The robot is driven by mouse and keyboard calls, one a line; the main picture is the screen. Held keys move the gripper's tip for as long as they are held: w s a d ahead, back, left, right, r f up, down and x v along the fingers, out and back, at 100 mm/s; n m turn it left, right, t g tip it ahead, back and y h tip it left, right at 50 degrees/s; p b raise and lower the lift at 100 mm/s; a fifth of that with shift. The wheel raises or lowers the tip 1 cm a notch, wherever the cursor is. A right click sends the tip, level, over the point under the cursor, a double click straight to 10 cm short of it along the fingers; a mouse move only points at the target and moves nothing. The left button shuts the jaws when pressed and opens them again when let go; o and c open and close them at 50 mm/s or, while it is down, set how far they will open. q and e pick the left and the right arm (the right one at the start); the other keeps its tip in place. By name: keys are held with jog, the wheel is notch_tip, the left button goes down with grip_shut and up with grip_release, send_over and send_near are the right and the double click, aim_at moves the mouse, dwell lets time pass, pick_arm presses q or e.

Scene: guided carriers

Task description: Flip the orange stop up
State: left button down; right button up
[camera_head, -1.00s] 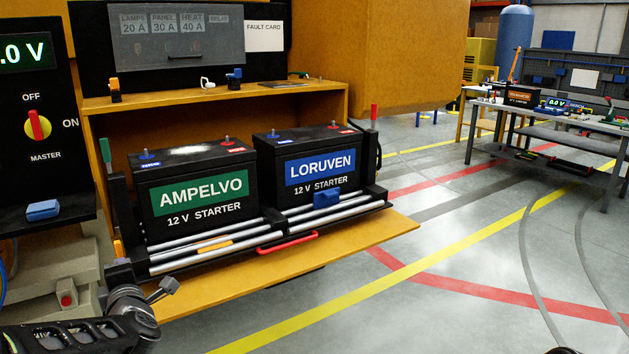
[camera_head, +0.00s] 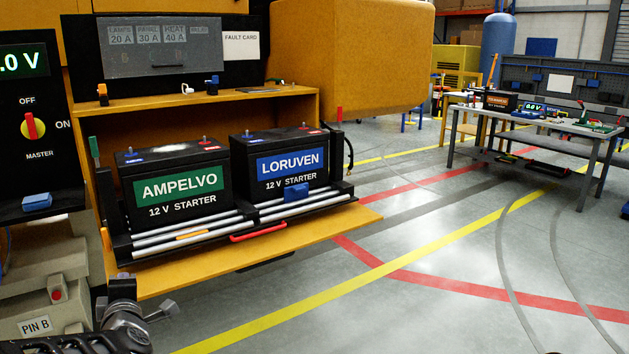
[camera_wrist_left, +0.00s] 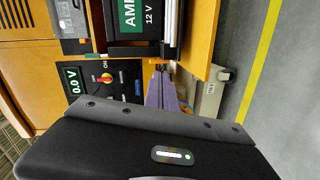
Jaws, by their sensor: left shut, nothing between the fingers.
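A small orange piece (camera_head: 106,238) shows at the front left corner of the black battery tray (camera_head: 123,254). A flat orange piece (camera_head: 192,235) lies along the silver rollers in front of the AMPELVO battery (camera_head: 178,188). I cannot tell for sure which one is the stop. My left arm enters at the lower left in the head view, below the tray's left end; its fingers are hard to make out there. In the left wrist view my left gripper (camera_wrist_left: 159,80) is shut and empty, its purple-grey fingers reaching toward the tray's end. My right gripper is not seen.
The LORUVEN battery (camera_head: 290,166) stands beside the AMPELVO one, with a blue block (camera_head: 296,192) and a red handle (camera_head: 258,232) in front. A panel with a red master switch (camera_head: 33,126) is at left. Open floor lies to the right, before a grey workbench (camera_head: 545,133).

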pick_arm(q)
jog(key=s+d+f+m+g+h+p, duration=0.15)
jog(key=d+f+m+h, duration=0.25)
jog(key=d+f+m, duration=0.55)
jog(key=s+d+f+m+g+h, duration=0.4)
jog(key=d+f, duration=0.6)
jog(key=f, duration=0.6)
jog(key=s+d+f+m+g+h, duration=0.1)
jog(key=s+d+f+m+g, duration=0.1)
jog(key=s+d+f, duration=0.3)
jog(key=s+d+f+m+g+h+p, duration=0.1)
jog(key=s+d+f, duration=0.5)
jog(key=s, duration=0.6)
jog(key=s+d+f+m+g+h+p, duration=0.1)
jog(key=s+d+f+m+g+h, duration=0.1)
jog(key=s+d+f+g, duration=0.3)
jog(key=s+f+m, duration=0.1)
jog(key=s, duration=0.3)
jog(key=shift+s+d+f+m+h, duration=0.2)
jog(key=shift+s+f+m+h, duration=0.15)
jog(key=shift+f+h, duration=0.05)
jog(key=c, duration=2.2)
grip_release()
